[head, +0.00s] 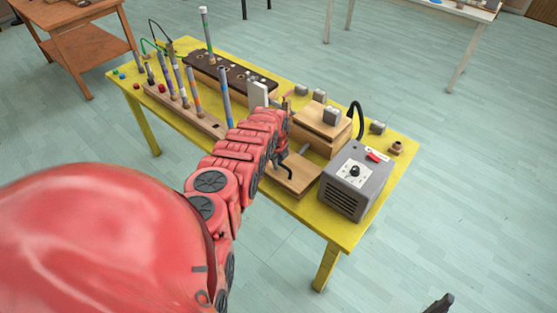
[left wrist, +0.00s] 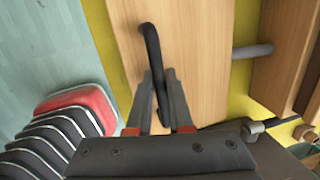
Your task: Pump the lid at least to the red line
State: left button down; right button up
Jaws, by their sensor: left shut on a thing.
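A low wooden board or lid (head: 300,174) lies near the front edge of the yellow table, with a black bent handle on it. In the left wrist view the wood (left wrist: 200,50) fills the middle and the curved black handle (left wrist: 149,42) runs down between my fingers. My left gripper (left wrist: 163,76) is shut on this handle. In the head view my left gripper (head: 281,158) is over the board, and my red arm hides part of it. I cannot make out a red line. A dark tip at the bottom right, likely my right gripper (head: 440,303), is barely in view.
A grey box with a dial and red switch (head: 355,180) stands close right of the board. A wooden block with a grey weight (head: 323,118) stands behind. A rack of upright tubes (head: 185,108) is at left. Small grey pieces lie at the back right.

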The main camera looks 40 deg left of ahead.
pick_arm(q)
jog(key=shift+s+f, duration=0.35)
jog(key=shift+f, duration=0.25)
jog(key=shift+w+r, duration=0.6)
jog(key=shift+r, duration=0.4)
jog(key=shift+w+b, duration=0.1)
jog(key=shift+b, duration=0.25)
jog(key=shift+w+r+b, duration=0.4)
jog(key=shift+r+b, duration=0.05)
jog(key=shift+b, duration=0.1)
jog(key=shift+w+r+b, duration=0.35)
jog(key=shift+r, duration=0.2)
